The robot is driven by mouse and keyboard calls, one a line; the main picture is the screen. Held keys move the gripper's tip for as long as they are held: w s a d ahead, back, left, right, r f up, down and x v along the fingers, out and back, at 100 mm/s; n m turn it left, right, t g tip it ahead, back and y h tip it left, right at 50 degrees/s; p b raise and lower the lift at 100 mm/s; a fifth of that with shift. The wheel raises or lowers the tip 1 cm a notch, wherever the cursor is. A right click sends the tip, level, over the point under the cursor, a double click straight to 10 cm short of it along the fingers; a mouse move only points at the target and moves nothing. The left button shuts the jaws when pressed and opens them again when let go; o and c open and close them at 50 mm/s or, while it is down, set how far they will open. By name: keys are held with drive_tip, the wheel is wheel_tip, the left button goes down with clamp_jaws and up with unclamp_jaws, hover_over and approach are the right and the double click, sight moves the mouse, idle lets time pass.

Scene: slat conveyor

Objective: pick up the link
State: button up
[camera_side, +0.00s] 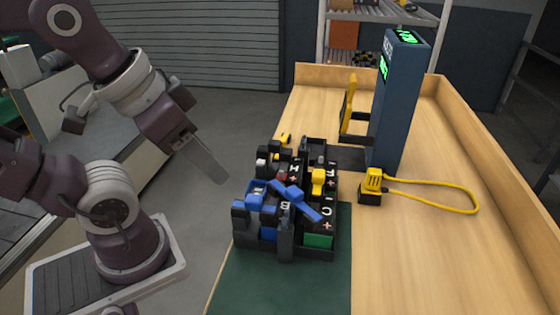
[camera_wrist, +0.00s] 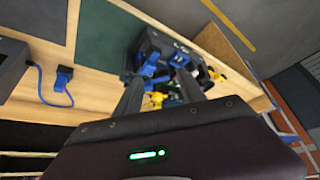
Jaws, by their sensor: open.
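A black rack (camera_side: 315,253) stands on the table, with blue, yellow, red and green pieces in and on it. A blue jointed piece (camera_side: 292,194) lies across its top; I cannot tell for sure whether this is the link. My gripper (camera_side: 208,165) is to the left of the rack and above it, pointing down and right, apart from everything. In the wrist view my gripper (camera_wrist: 160,90) has its two dark fingers spread, with nothing between them. The rack (camera_wrist: 150,45) shows beyond them, with blue pieces (camera_wrist: 155,68) partly hidden by the fingers.
A dark blue post (camera_side: 395,105) with green displays stands behind the rack. A yellow plug (camera_side: 373,182) with a looped yellow cord lies to the right. A blue plug (camera_wrist: 62,80) on a cord shows in the wrist view. A green mat (camera_side: 265,285) is bare in front.

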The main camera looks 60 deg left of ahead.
drive_tip(key=n+g, duration=0.5)
drive_tip(key=n, duration=0.3)
hover_over(282, 138)
drive_tip(key=s+d, duration=0.1)
drive_tip(key=d, duration=0.1)
drive_tip(key=f, duration=0.9)
drive_tip(key=shift+a, duration=0.2)
drive_tip(key=shift+n+g, duration=0.3)
drive_tip(key=f, duration=0.5)
drive_tip(key=a+f, duration=0.1)
drive_tip(key=f, duration=0.1)
drive_tip(key=shift+w+f, duration=0.3)
drive_tip(key=shift+f, duration=0.2)
clamp_jaws()
